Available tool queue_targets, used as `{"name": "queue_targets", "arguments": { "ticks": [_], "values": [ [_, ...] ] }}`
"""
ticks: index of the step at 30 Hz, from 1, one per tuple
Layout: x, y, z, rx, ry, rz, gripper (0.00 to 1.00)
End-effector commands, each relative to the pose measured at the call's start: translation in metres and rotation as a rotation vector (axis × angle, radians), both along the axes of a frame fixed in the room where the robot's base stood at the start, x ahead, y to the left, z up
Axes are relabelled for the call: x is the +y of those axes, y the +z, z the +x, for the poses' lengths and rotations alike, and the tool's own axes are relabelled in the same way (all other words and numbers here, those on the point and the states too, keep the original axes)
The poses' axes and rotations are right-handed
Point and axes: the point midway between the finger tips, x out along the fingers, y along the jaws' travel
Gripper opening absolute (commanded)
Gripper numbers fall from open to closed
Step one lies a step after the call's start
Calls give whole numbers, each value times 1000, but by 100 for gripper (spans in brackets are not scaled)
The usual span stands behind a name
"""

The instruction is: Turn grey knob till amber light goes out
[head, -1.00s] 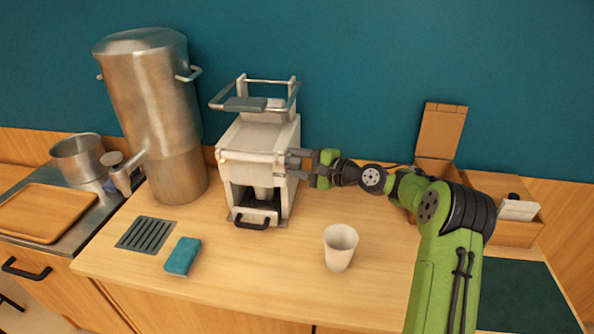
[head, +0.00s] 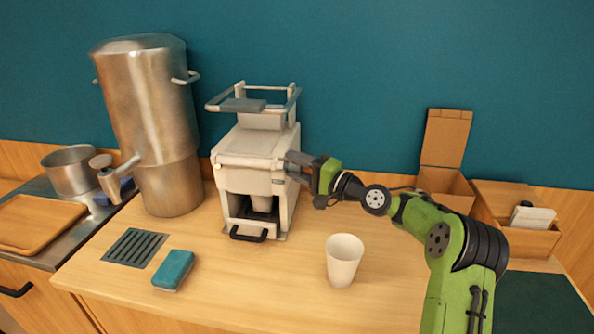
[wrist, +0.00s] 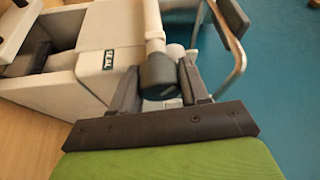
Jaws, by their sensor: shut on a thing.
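The white machine (head: 255,160) stands on the counter, with a seal label on its side. A small pale amber light (head: 217,167) shows at its front upper left and looks lit. The dark grey knob (wrist: 160,73) sticks out of the machine's side in the wrist view. My gripper (wrist: 161,82) has one finger on each side of the knob and is shut on it. In the head view my gripper (head: 296,168) reaches the machine's right side from the right, and its fingers hide the knob.
A white cup (head: 344,262) stands on the counter in front of my arm. A blue sponge (head: 173,269) and a drain grille (head: 135,248) lie at the front left. A large metal urn (head: 150,110) stands left of the machine. Open cardboard boxes (head: 445,150) are behind my arm.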

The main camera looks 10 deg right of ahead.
Motion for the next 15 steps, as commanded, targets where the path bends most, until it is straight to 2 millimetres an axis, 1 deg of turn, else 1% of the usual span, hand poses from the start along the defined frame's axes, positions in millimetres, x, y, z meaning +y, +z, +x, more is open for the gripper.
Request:
{"name": "queue_targets", "arguments": {
  "ticks": [1, 11, 12, 14, 15],
  "values": [
    [0, -3, 0, 4, 3, -2, 14],
    [0, -3, 0, 5, 3, -2, 14],
    [0, -3, 0, 5, 3, -2, 48],
    [0, -3, 0, 5, 3, -2, 57],
    [0, -2, 0, 4, 3, -2, 63]
  ]
}}
